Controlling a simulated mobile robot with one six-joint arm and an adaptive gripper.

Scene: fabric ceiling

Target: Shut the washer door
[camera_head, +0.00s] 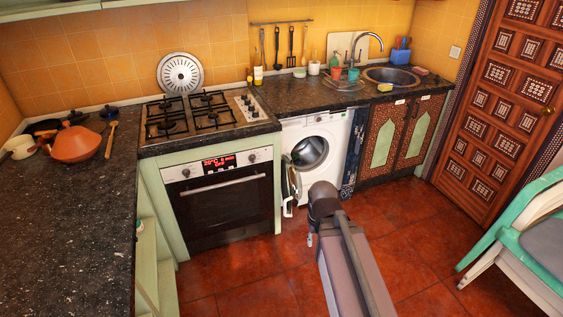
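A white front-loading washer (327,134) stands under the dark counter, between the oven and the patterned cupboards. Its round door (291,184) is open and swung out to the left, toward the oven side. The dark drum opening (310,152) shows. My arm reaches up from the bottom of the picture, and its far end is low in front of the washer, to the right of the open door.
The oven (222,200) with a gas hob stands left of the washer. Patterned cupboards (396,135) under the sink are to its right. Green and white stacked chairs (535,240) stand at the right edge. The red tiled floor (410,232) is clear between them and the washer.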

